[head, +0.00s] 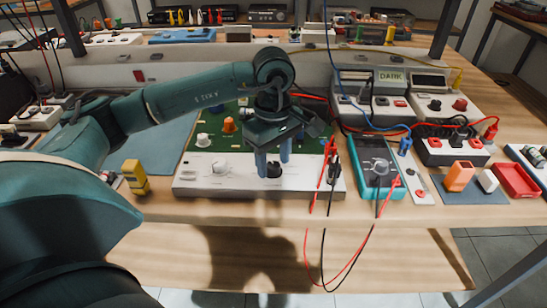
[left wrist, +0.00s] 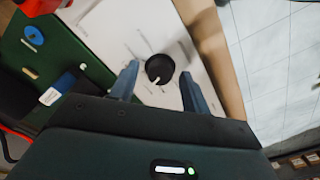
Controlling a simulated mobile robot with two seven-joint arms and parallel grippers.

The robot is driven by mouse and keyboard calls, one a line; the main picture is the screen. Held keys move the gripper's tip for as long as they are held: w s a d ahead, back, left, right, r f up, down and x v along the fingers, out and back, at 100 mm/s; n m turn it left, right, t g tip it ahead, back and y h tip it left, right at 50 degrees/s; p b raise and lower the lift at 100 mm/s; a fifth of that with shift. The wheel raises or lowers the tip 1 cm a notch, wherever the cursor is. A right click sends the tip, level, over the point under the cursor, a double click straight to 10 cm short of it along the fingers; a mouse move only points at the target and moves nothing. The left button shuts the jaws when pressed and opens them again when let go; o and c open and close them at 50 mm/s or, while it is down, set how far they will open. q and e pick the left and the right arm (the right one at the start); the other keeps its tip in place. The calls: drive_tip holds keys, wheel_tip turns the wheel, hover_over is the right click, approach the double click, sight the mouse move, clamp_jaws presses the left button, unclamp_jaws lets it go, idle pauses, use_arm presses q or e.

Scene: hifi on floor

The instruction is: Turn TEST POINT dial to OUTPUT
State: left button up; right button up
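A white front panel with a green circuit board (head: 205,160) behind it lies on the workbench. A black dial (head: 274,173) sits on the right part of the white panel (head: 240,186). In the left wrist view the black dial (left wrist: 160,68) shows a pale pointer line toward the lower left; the printing around it is too small to read. My left gripper (head: 273,167) points down over this dial. Its two blue fingers are open, one on each side of the dial, with gaps visible on both sides. My right gripper is not in view.
A yellow object (head: 135,177) stands left of the panel. The bench's front edge (head: 240,211) is close in front.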

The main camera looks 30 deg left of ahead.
sight(273, 165)
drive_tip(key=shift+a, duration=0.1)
use_arm(q)
wheel_tip(273, 165, up, 13)
drive_tip(key=p, duration=0.1)
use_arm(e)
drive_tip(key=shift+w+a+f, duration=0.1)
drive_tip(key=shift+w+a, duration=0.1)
use_arm(q)
drive_tip(key=shift+r, duration=0.1)
idle(0.6)
